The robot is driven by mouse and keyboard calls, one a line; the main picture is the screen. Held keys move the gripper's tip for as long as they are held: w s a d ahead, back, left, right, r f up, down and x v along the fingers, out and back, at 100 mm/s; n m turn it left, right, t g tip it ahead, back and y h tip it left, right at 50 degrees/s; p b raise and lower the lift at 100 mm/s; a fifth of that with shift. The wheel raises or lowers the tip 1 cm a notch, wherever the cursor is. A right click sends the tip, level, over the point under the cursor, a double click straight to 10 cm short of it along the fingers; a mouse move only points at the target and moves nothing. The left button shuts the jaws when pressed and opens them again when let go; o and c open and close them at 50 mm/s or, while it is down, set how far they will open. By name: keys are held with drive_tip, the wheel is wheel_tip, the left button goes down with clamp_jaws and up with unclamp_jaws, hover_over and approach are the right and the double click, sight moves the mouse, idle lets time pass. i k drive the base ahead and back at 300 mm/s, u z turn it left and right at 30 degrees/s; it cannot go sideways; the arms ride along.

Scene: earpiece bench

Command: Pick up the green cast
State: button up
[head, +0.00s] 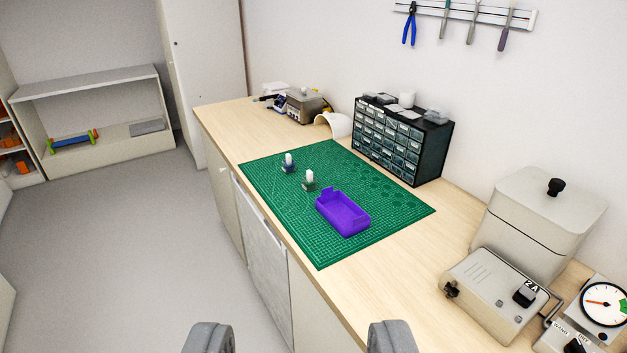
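Two small casts with white upper parts stand upright on the green cutting mat (275,205). The nearer one (309,183) has a dark green base and looks like the green cast. The other cast (288,165), with a dark blue base, stands a little farther back and left. My gripper (299,338) shows as two grey fingertips, wide apart, at the bottom edge of the view. It is open, with nothing between the fingertips, and is well short of the casts.
A purple tray (343,227) lies on the mat, just right of and nearer than the green cast. A drawer cabinet (385,140) stands behind the mat. Grey machines (495,287) fill the right end of the wooden bench (215,121). Open floor lies left.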

sight(308, 174)
drive_tip(key=u, duration=1.25)
drive_tip(key=i, duration=3.8)
drive_tip(key=z, duration=1.3)
